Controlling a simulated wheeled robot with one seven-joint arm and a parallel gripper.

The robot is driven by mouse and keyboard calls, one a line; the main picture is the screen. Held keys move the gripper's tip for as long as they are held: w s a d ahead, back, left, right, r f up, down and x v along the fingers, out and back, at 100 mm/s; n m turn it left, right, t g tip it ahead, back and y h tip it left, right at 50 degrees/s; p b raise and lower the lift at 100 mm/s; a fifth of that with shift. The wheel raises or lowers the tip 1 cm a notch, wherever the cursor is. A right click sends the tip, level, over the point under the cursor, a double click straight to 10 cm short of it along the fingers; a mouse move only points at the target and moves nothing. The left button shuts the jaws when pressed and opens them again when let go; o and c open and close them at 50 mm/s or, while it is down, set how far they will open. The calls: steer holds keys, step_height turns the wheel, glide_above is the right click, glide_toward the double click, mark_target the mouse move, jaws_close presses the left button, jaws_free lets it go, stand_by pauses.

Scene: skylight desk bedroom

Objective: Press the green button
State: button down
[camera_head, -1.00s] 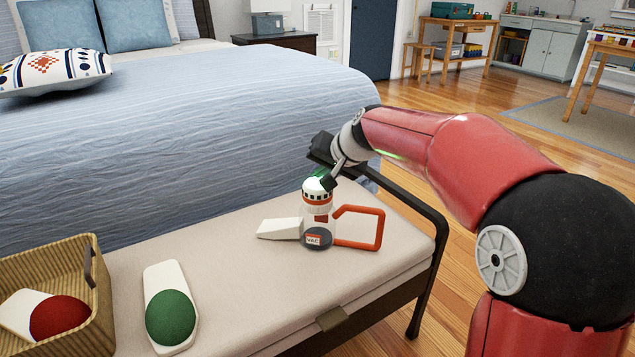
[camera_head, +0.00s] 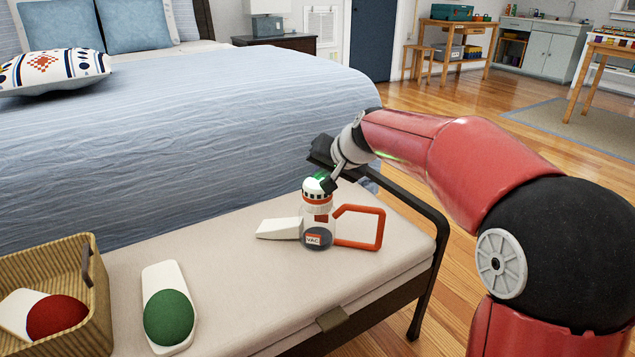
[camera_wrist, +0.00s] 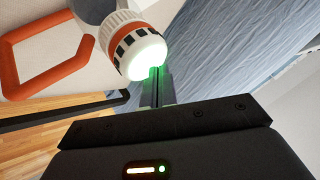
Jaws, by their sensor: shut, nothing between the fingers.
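A green dome (camera_head: 169,317) on a white base lies on the bench in the head view, well apart from my gripper. A toy-like hand vacuum (camera_head: 318,234) marked VAC stands on the bench, with an orange handle and white nozzle. Its rounded top (camera_head: 314,186) looks white with a green glow in the head view. In the wrist view the top (camera_wrist: 147,58) is bright, pale green-white. My gripper (camera_head: 328,184) is shut and empty, its tips at that top. In the wrist view the fingertips (camera_wrist: 157,72) meet the top's edge; I cannot tell whether they press it.
A woven basket (camera_head: 98,325) at the lower left holds a red dome (camera_head: 57,317) on a white base. The bench (camera_head: 240,285) has free room between the green dome and the vacuum. A bed (camera_head: 180,130) stands behind, and a dark metal rail (camera_head: 437,235) edges the bench's right end.

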steer(key=shift+f+b, duration=0.25)
steer(key=shift+b, duration=0.05)
steer(key=shift+r, duration=0.1)
stand_by(0.3)
steer(key=shift+r+p, duration=0.55)
steer(key=shift+r, duration=0.1)
step_height(320, 180, up, 6)
steer(key=p, duration=0.4)
steer(key=shift+p, duration=0.35)
